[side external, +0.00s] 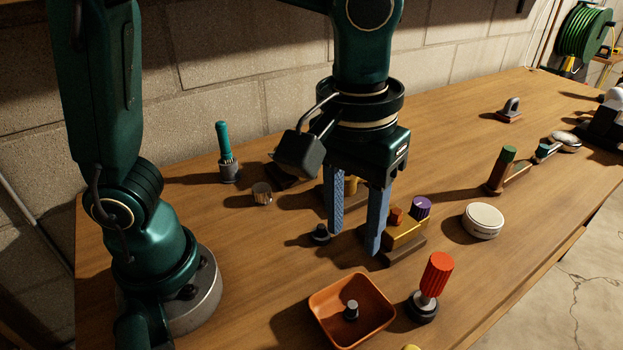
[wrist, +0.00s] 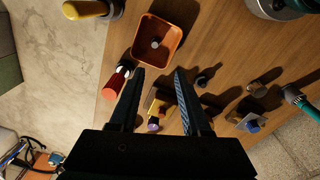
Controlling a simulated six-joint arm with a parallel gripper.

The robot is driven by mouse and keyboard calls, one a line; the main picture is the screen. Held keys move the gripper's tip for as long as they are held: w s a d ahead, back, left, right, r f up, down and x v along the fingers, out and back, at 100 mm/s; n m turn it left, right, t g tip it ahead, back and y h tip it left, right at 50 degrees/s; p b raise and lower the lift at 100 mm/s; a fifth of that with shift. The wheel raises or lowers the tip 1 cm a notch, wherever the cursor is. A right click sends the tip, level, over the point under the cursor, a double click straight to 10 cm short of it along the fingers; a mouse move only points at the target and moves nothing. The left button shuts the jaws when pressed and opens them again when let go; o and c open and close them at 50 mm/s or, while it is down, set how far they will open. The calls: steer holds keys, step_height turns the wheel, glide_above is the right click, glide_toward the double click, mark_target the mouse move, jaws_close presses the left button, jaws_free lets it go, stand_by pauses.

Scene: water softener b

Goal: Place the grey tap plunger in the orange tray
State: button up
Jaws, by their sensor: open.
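The orange tray (side external: 324,307) stands on the wooden table at the front; it is at the upper middle in the wrist view (wrist: 141,32). A small piece with a grey top and dark base, which looks like the grey tap plunger (side external: 351,309), is inside the tray on its floor; it also shows in the wrist view (wrist: 156,42). My gripper (side external: 356,242) points down with its two blue fingers apart and nothing between them. It is above the table, behind the tray in the side view. In the wrist view its fingertips (wrist: 160,71) lie just below the tray.
A small dark plunger-like piece (side external: 320,234) is on the table beside my left finger. A yellow block holder (side external: 405,235) with a purple knob is close to my right finger. A red-handled tool (side external: 436,278) stands right of the tray. A white round puck (side external: 483,221) lies farther right.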

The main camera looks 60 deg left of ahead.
steer(key=s+a+m+t, duration=0.3)
steer(key=s+a+t, duration=0.2)
steer(key=a, duration=0.6)
steer(key=shift+r, duration=0.3)
